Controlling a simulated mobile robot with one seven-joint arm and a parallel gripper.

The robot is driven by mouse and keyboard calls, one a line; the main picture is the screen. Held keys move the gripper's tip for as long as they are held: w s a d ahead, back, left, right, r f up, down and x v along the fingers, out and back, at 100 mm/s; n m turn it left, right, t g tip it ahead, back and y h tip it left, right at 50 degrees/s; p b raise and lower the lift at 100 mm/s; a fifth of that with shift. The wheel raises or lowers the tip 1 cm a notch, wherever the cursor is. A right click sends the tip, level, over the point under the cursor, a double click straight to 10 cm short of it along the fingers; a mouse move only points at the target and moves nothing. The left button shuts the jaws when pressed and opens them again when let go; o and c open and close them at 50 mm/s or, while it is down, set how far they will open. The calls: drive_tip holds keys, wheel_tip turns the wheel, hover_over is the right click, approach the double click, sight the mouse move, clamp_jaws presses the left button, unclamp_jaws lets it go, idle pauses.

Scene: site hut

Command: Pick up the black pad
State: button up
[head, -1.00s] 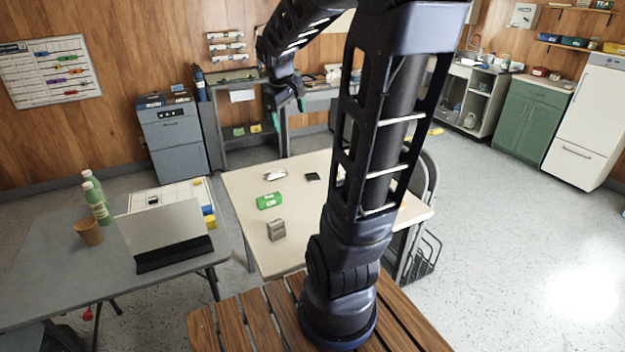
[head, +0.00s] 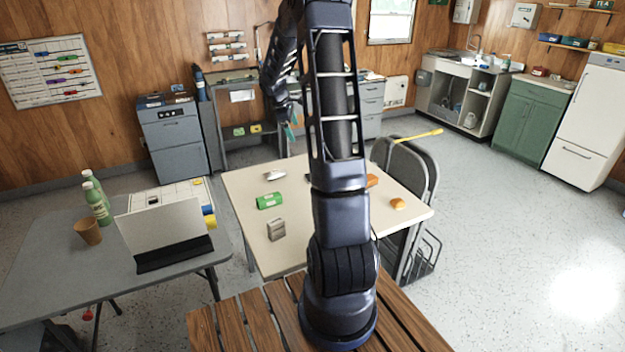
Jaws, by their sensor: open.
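The black pad lies on the cream table (head: 245,215), near its far side. My own arm now hides nearly all of it; only a small dark sliver of the black pad (head: 308,177) shows at the arm's left edge. My gripper (head: 291,127), with teal fingertips, hangs in the air above the far edge of the table, up and to the left of the pad in the picture. It is open and I see nothing between its fingers.
A green box (head: 269,201), a grey box (head: 276,230) and a small silvery item (head: 275,175) are on the table's left part. Orange items (head: 398,203) lie on its right. Folding chairs (head: 412,165) stand at the right edge. A grey table (head: 60,270) with bottles is at left.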

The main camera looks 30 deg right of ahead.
drive_tip(key=w+d+f+n, duration=0.2)
drive_tip(key=w+d+f, duration=0.3)
drive_tip(key=f, duration=0.5)
drive_tip(key=n+g, duration=0.1)
drive_tip(key=n, duration=0.2)
hover_over(307, 176)
drive_tip(key=f, duration=1.5)
drive_tip(key=shift+w+f, duration=0.2)
drive_tip(key=shift+f, duration=0.2)
drive_tip(key=shift+s+x, duration=0.2)
drive_tip(key=shift+x, duration=1.1)
drive_tip(key=shift+s+x, duration=0.2)
drive_tip(key=shift+x, duration=1.1)
drive_tip(key=shift+d+r, duration=0.1)
drive_tip(key=shift+r, duration=0.05)
drive_tip(key=shift+c, duration=0.2)
drive_tip(key=c, duration=1.1)
